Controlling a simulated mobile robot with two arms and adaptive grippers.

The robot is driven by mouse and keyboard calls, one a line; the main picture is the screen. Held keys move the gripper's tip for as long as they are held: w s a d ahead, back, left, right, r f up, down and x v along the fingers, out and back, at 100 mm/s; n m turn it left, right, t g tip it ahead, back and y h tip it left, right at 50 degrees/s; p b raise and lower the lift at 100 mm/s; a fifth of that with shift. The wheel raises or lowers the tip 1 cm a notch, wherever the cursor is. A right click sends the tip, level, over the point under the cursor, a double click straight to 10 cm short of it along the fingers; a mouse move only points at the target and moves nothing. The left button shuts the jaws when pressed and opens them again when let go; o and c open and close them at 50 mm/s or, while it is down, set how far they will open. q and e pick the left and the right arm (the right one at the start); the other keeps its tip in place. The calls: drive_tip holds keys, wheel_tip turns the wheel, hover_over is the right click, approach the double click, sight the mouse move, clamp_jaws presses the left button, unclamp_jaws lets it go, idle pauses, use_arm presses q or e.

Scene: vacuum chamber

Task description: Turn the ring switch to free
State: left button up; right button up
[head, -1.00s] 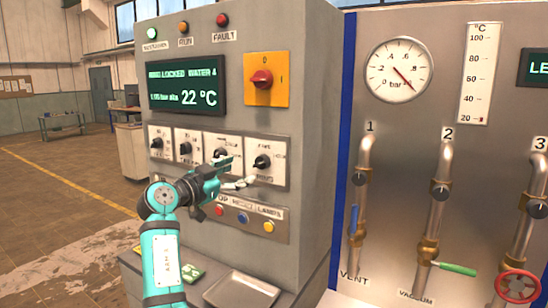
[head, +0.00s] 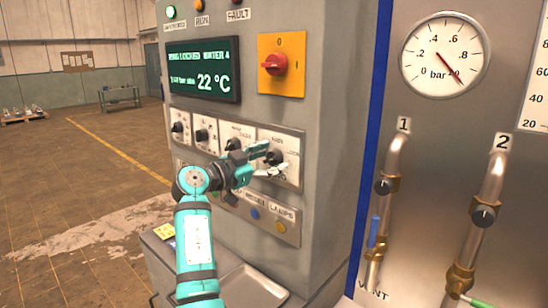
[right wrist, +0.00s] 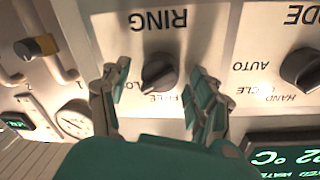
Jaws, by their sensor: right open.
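The ring switch (head: 274,157) is a black rotary knob on a white plate, the rightmost of the row on the grey console. In the right wrist view, upside down, the knob (right wrist: 160,73) sits under the word RING, with FREE and a partly hidden LO... label beside it. Its pointer appears turned to the LO... side. The display (head: 204,72) reads RING LOCKED. My right gripper (head: 268,161) is open at the knob; in the wrist view its fingers (right wrist: 158,92) stand on either side of it, apart from it. My left gripper is not in view.
The mode knob (right wrist: 302,70) is close beside the ring switch. Above are a red knob on a yellow plate (head: 295,65) and indicator lamps. Push buttons (head: 254,213) and a metal tray (head: 252,284) are below. Pipes and a gauge (head: 444,56) stand on the right.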

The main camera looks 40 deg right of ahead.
drive_tip(key=shift+a, duration=0.2)
drive_tip(key=shift+c, duration=0.6)
drive_tip(key=shift+d, duration=0.1)
drive_tip(key=c, duration=1)
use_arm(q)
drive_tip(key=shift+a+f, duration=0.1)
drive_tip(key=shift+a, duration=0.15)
use_arm(e)
drive_tip(key=shift+c, duration=0.2)
